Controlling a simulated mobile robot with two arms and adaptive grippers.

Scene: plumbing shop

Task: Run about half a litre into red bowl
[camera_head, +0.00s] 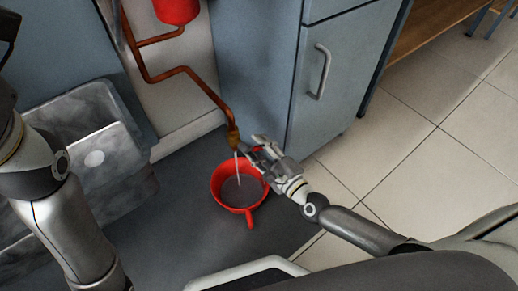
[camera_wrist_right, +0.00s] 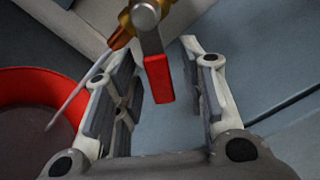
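The red bowl (camera_head: 217,183), with a short handle toward me, stands on the dark floor in the head view. A thin stream of water (camera_head: 238,168) falls from the brass tap (camera_head: 233,137) into it; how full it is I cannot tell. In the wrist view the red bowl (camera_wrist_right: 62,78) is at the left and the stream (camera_wrist_right: 75,97) runs past my left finger. The tap's red lever (camera_wrist_right: 158,79) hangs between the fingers of my right gripper (camera_wrist_right: 160,90), which is open, with gaps on both sides. My right gripper (camera_head: 262,150) is beside the tap in the head view. My left gripper is out of view.
A copper pipe (camera_head: 182,70) leads down to the tap from a red vessel (camera_head: 176,10). A grey sink or trough (camera_head: 95,130) lies at the left. A blue-grey cabinet (camera_head: 330,100) stands behind my right gripper. The tiled floor (camera_head: 450,165) at the right is clear.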

